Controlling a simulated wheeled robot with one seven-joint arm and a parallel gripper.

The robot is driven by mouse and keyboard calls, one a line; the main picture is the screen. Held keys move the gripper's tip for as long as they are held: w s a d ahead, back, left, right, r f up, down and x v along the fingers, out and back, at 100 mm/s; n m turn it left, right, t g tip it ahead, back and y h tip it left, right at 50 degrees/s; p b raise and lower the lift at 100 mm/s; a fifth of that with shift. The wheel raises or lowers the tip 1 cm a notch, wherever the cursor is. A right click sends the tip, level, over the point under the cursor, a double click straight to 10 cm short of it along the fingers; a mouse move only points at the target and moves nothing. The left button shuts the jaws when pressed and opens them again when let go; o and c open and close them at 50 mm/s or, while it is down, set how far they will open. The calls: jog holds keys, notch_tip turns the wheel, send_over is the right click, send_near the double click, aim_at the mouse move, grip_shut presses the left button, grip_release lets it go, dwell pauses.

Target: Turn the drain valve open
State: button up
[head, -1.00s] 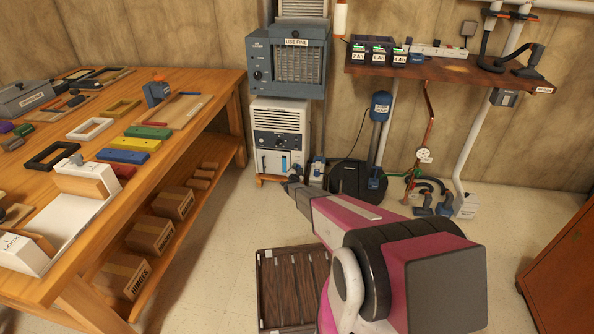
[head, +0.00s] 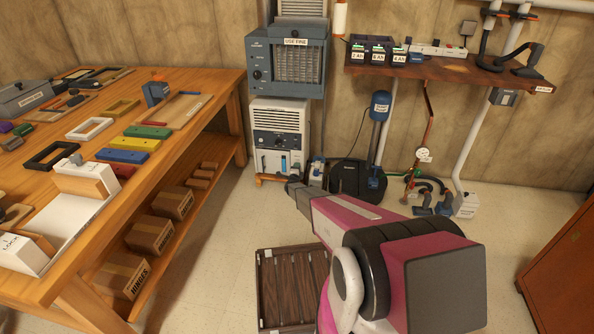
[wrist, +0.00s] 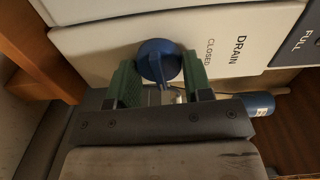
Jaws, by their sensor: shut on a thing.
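The drain valve is a round blue knob (wrist: 158,58) on the white front panel (wrist: 205,25) in the wrist view. The words DRAIN and CLOSED are printed beside it. My gripper (wrist: 161,72) has its green fingers on either side of the knob and is shut on it. In the head view the white unit (head: 281,118) stands below a blue heater-like box, and the end of my arm reaches its lower front. The knob and fingertips cannot be made out there.
A wooden workbench (head: 215,88) stands at the left. A dark slatted crate (head: 292,285) is on the floor below my arm. A black case (head: 348,180) and a blue pump (head: 380,106) stand right of the unit.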

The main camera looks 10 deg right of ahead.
jog(key=shift+s+m, duration=0.1)
jog(key=shift+m, duration=0.3)
jog(key=o, duration=0.6)
jog(key=v, duration=1)
jog(key=shift+s+a, duration=0.1)
jog(key=shift+s, duration=0.25)
